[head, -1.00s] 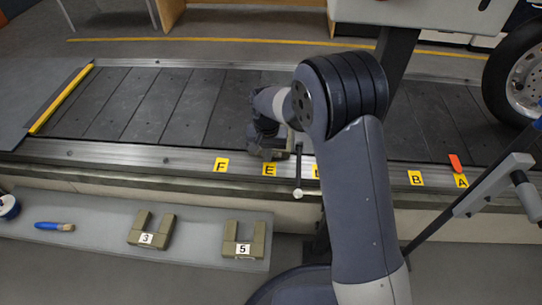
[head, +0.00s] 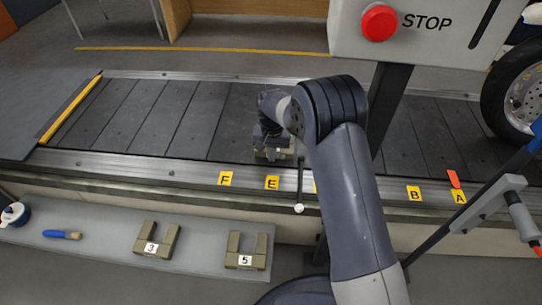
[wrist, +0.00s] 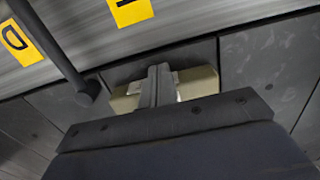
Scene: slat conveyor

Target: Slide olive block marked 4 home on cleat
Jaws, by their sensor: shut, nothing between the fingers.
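An olive block (wrist: 201,83) lies on the dark slats of the conveyor, close to the near rail. It also shows in the head view (head: 284,154), partly covered by my arm. A patch of its white label shows beside my fingers, but the number is hidden. My gripper (wrist: 158,82) is shut and empty, with its fingers in front of the block's middle. In the head view my gripper (head: 268,145) is over the belt behind label E. I cannot tell whether the fingers touch the block. I cannot make out the cleat.
Olive blocks marked 3 (head: 157,240) and 5 (head: 246,251) lie on the grey shelf (head: 110,250) with a blue brush (head: 62,234). A dark rod (head: 300,180) stands by the near rail. A STOP box (head: 430,35) and a wheel (head: 520,100) are at right. Slats at left are clear.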

